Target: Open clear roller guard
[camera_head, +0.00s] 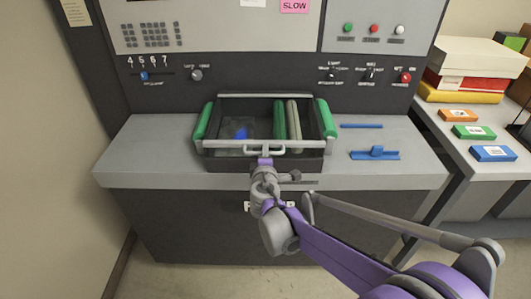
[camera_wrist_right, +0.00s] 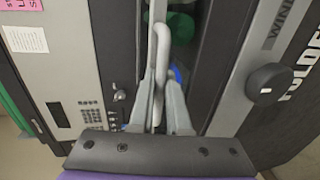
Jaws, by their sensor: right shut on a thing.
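The roller guard (camera_head: 228,143) is a grey frame over the dark roller bay (camera_head: 215,162) in the middle of the machine top. Its clear panel is hard to make out. A white handle (camera_head: 278,150) sits on its front bar, and it also shows upright in the right wrist view (camera_wrist_right: 162,45). My right gripper (camera_head: 265,158) is shut on this handle, with one finger on each side in the wrist view (camera_wrist_right: 161,92). Green rollers (camera_head: 280,118) and a pale roller (camera_head: 294,118) lie under the frame. My left gripper is not in view.
A blue patch (camera_head: 241,134) shows inside the bay. A blue tool (camera_head: 376,154) and a blue bar (camera_head: 361,126) lie on the right deck. The control panel (camera_head: 270,75) rises behind. A side table (camera_head: 487,184) holds boxes and small coloured blocks. The left deck is clear.

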